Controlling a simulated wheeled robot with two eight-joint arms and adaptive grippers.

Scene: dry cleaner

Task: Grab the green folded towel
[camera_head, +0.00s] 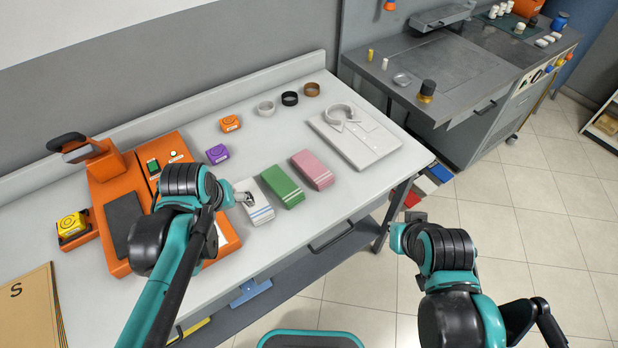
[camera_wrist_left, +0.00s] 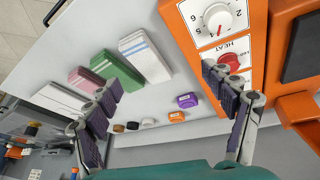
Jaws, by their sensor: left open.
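The green folded towel (camera_head: 283,187) lies on the white table between a white folded towel (camera_head: 254,201) and a pink folded towel (camera_head: 312,170). It also shows in the left wrist view (camera_wrist_left: 117,78). My left gripper (camera_head: 242,196) is above the left end of the white towel, to the left of the green one. In the left wrist view the left gripper's fingers (camera_wrist_left: 165,125) are wide apart with nothing between them. My right arm is at the lower right, off the table, and its gripper (camera_head: 408,225) is too small and hidden to judge.
An orange machine (camera_head: 225,238) with dials stands left of the towels. A purple box (camera_head: 217,154), an orange box (camera_head: 230,123) and rolled bands (camera_head: 290,98) sit behind. A folded white shirt (camera_head: 358,142) lies to the right. The table's front edge is close to the towels.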

